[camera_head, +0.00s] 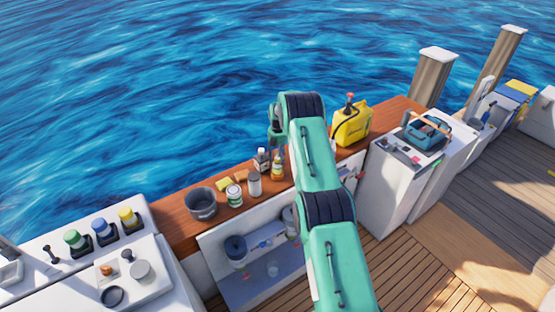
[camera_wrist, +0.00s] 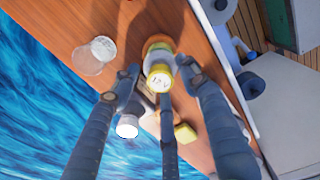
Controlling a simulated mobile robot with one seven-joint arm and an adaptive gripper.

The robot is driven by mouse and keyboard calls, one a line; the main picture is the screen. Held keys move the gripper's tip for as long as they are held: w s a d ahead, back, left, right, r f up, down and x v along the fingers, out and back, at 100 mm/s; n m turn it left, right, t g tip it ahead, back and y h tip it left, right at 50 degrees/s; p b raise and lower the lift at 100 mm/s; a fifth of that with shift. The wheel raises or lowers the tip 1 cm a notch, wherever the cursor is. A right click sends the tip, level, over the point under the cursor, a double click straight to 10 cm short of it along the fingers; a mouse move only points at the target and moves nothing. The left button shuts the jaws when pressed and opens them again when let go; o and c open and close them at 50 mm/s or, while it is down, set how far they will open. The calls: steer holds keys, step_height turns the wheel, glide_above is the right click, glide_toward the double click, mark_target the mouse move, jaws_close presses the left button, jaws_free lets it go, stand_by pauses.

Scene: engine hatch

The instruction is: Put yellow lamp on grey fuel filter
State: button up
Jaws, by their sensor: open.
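A yellow-rimmed lamp (camera_wrist: 159,78) marked "12 V" stands on the wooden ledge in the wrist view. It seems to be the yellow and amber item (camera_head: 277,169) below my wrist in the head view. My gripper (camera_wrist: 160,74) is open, its fingers on either side of the lamp in the picture; I cannot tell whether they touch it. In the head view the fingers are mostly hidden by my arm. A grey cylinder (camera_head: 290,220), possibly the fuel filter, stands in the open hatch beside my arm. A darker blue-grey cylinder (camera_head: 235,248) stands farther left.
On the ledge (camera_head: 178,223) are a grey bucket (camera_head: 201,203), a labelled can (camera_head: 234,195), a pale bottle (camera_head: 254,184), a dark bottle (camera_head: 262,161) and a yellow sponge (camera_head: 223,184). A yellow jerrycan (camera_head: 352,124) stands to the right. Water lies beyond the ledge.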

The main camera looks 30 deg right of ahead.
mark_target(278, 158)
step_height(278, 158, up, 11)
steer(key=shift+r+b, duration=0.2)
steer(key=shift+b, duration=0.2)
stand_by(0.8)
